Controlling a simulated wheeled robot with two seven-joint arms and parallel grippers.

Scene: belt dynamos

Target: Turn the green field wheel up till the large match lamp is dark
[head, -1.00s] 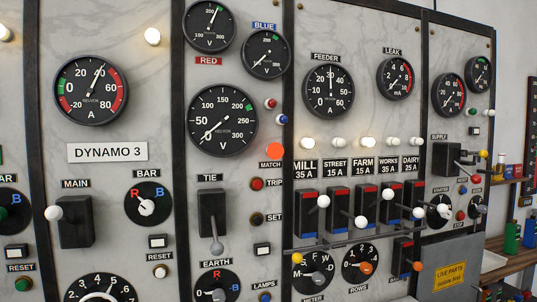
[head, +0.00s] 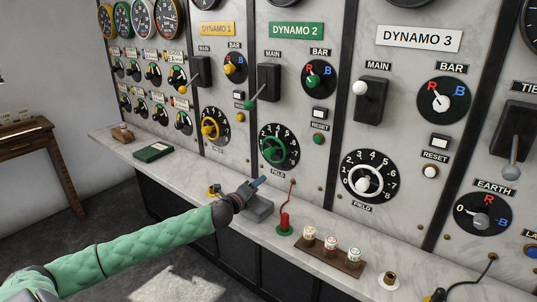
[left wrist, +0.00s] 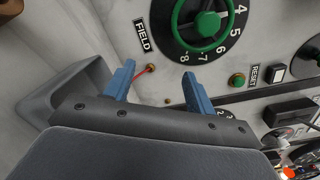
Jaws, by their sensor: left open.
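The green field wheel (head: 279,147) is on the lower part of the DYNAMO 2 panel (head: 296,30), a green ring with a green hub on a black numbered dial. My left gripper (head: 257,183) is open and empty, just in front of the panel, below and left of the wheel. In the left wrist view the wheel (left wrist: 207,24) shows at the top, beyond the blue fingertips (left wrist: 158,72). The fingers are apart from it. The large match lamp is outside both current views. My right gripper is not in view.
A marble shelf (head: 225,178) runs below the panels. A red post with a wire (head: 285,222) stands near my gripper. A wooden block with several fuses (head: 331,250) lies to the right. A yellow field wheel (head: 210,127) and a white one (head: 363,183) flank the green one.

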